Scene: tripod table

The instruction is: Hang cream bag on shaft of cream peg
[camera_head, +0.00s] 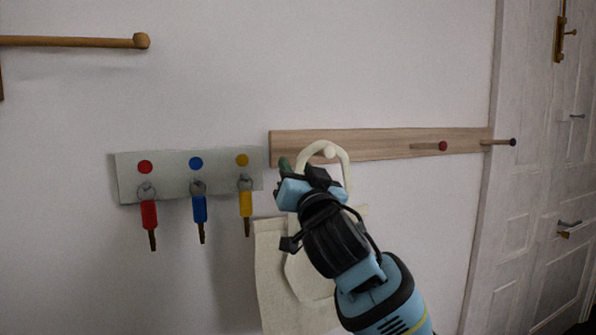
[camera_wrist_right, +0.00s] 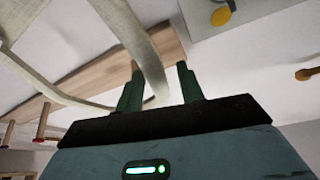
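The cream bag (camera_head: 275,270) is below the wooden rail, close to the wall and partly behind my right arm. Its handle loop (camera_head: 341,155) rises to the rail and arches over the round end of the cream peg (camera_head: 329,152). The peg end shows inside the loop; how far the shaft passes through it I cannot tell. My right gripper (camera_head: 301,169) is at the loop's left side, just below the peg. In the right wrist view its green fingers (camera_wrist_right: 158,88) stand apart, with a strap (camera_wrist_right: 146,60) between them and a gap beside it. My left gripper is not in view.
The wooden rail (camera_head: 390,143) also bears a red peg (camera_head: 443,146) and a dark peg (camera_head: 513,142) to the right. A grey key board (camera_head: 220,180) with red, blue and yellow keys hangs left. A wooden rod (camera_head: 75,42) juts in upper left. A door (camera_head: 540,190) stands right.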

